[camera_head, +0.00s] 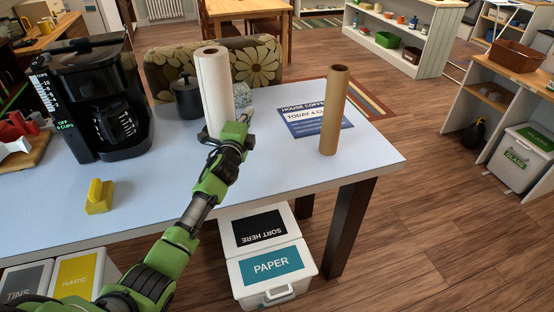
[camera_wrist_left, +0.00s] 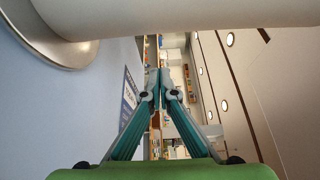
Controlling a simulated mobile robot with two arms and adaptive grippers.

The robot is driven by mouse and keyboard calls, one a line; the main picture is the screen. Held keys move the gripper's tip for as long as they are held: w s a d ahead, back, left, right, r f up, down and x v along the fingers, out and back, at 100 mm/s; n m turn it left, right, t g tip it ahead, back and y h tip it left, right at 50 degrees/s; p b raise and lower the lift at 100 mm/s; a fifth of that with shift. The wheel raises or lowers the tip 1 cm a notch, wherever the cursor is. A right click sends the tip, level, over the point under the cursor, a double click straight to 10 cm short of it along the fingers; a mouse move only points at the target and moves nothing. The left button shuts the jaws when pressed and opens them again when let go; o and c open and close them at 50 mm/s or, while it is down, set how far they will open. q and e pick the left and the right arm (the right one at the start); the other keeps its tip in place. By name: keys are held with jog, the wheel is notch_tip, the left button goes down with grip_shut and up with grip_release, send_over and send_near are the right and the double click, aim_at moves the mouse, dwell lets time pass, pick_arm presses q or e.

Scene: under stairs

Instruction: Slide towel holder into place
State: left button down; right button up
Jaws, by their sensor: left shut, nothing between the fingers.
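The towel holder carries a white paper roll (camera_head: 214,85) and stands upright on the pale table (camera_head: 270,200). In the left wrist view the white roll (camera_wrist_left: 160,14) crosses the top, with the round metal base of the towel holder (camera_wrist_left: 75,57) at upper left. My left gripper (camera_head: 247,115) is shut and empty, with its tips just right of the roll's lower part. Its closed fingers show in the left wrist view (camera_wrist_left: 160,88). Whether the gripper touches the holder is unclear. The holder's base is mostly hidden behind my gripper in the head view. My right gripper is not in view.
A bare cardboard tube (camera_head: 335,110) stands at right beside a blue printed sheet (camera_head: 302,119). A black canister (camera_head: 187,98), coffee maker (camera_head: 95,95) and yellow block (camera_head: 99,197) are at left. The table's front right is clear. Bins (camera_head: 268,262) stand below the front edge.

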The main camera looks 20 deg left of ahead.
pick_arm(q)
jog(key=s+d, duration=0.4)
jog(key=d, duration=0.1)
jog(key=s+d+p, duration=0.1)
jog(key=s+d, duration=0.1)
jog(key=shift+s+d+f, duration=0.1)
jog(key=shift+d+f, duration=0.05)
jog(key=shift+d, duration=0.1)
jog(key=s+d, duration=0.2)
jog(key=s+d+b, duration=0.1)
jog(key=s+d, duration=0.1)
jog(key=d, duration=0.1)
jog(key=shift+f, duration=0.2)
jog(key=s, duration=0.5)
jog(key=s+d+b, duration=0.1)
jog(key=s, duration=0.1)
jog(key=shift+s+r, duration=0.15)
jog(key=shift+r, duration=0.05)
